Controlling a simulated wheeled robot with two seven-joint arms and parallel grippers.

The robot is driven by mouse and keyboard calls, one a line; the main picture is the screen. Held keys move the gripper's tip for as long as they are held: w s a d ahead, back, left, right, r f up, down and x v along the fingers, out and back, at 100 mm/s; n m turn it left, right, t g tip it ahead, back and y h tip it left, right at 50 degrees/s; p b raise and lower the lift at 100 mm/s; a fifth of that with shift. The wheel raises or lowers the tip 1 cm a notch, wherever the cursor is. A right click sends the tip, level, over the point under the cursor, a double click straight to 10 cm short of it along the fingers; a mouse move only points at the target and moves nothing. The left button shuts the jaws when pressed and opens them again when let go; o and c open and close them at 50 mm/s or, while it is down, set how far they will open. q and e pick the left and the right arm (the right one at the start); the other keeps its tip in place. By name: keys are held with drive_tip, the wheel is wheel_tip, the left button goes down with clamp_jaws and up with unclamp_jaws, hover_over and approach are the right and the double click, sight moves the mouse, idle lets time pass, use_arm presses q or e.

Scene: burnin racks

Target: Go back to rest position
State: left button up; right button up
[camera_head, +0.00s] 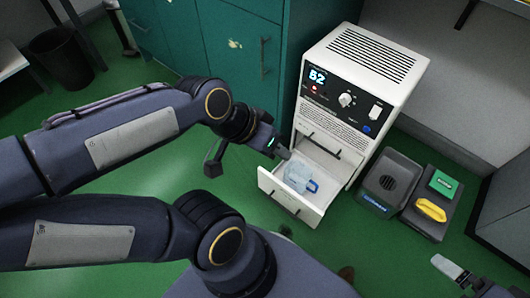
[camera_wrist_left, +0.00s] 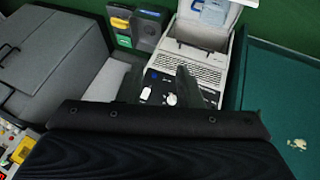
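My left gripper (camera_head: 247,160) is at the middle of the head view, with its two dark fingers spread apart and nothing seen between them. It is left of the white burn-in unit (camera_head: 362,75), near the open drawer's left side; I cannot tell whether it touches the drawer. In the left wrist view one dark finger (camera_wrist_left: 187,86) shows in front of the unit's control panel. A small part of what looks like my right gripper (camera_head: 455,272) shows at the lower right edge; its opening cannot be made out.
The unit's white drawer (camera_head: 283,195) is pulled out and holds a clear and blue item (camera_head: 298,177). Right of it are a dark device (camera_head: 389,181), a green block (camera_head: 443,183) and a yellow block (camera_head: 431,210). A teal cabinet (camera_head: 240,50) stands behind. Green floor lies at left.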

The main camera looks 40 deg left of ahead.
use_arm(q)
drive_tip(key=s+n, duration=0.2)
drive_tip(key=s, duration=0.1)
drive_tip(key=shift+r, duration=0.35)
